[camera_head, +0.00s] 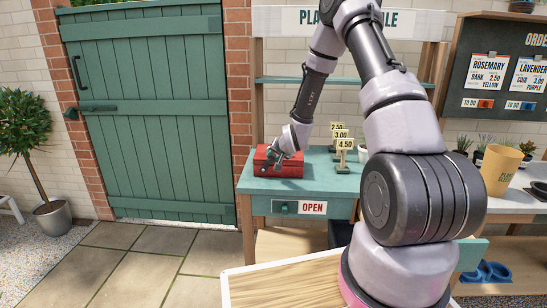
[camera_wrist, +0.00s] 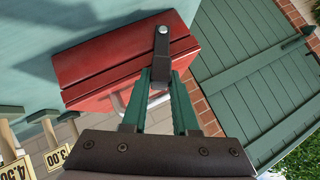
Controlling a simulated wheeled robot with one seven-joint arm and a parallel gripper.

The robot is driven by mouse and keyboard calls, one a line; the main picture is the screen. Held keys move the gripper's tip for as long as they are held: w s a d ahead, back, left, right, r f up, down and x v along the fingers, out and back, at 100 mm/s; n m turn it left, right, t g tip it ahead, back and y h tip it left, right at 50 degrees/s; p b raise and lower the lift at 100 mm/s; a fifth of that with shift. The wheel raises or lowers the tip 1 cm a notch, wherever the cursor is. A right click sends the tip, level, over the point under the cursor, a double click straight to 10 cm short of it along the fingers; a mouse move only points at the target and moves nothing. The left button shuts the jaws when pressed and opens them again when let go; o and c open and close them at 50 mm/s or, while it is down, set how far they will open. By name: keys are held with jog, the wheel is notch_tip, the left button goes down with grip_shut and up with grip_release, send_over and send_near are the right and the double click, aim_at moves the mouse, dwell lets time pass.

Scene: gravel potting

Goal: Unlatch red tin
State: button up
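The red tin (camera_head: 279,163) stands on the green bench top, toward its left end. In the wrist view the red tin (camera_wrist: 125,60) fills the upper middle, with a dark seam between lid and body. A dark latch strap (camera_wrist: 161,52) with a silver pivot bolt lies across the seam on its near face. My gripper (camera_head: 270,157) is at the tin's left side. In the wrist view the green fingers of my gripper (camera_wrist: 161,80) flank the lower end of the strap, one on each side. Whether they press on it I cannot tell. The lid looks closed.
Price signs (camera_head: 344,145) stand on the bench just right of the tin. A drawer front marked OPEN (camera_head: 312,207) is below. A green gate (camera_head: 148,110) in a brick frame is at the left. A tan pot (camera_head: 500,170) and small plants are at the right.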

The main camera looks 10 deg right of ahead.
jog(key=o, duration=0.4)
jog(key=v, duration=1)
jog(key=shift+s+r, duration=0.2)
jog(key=shift+s, duration=0.2)
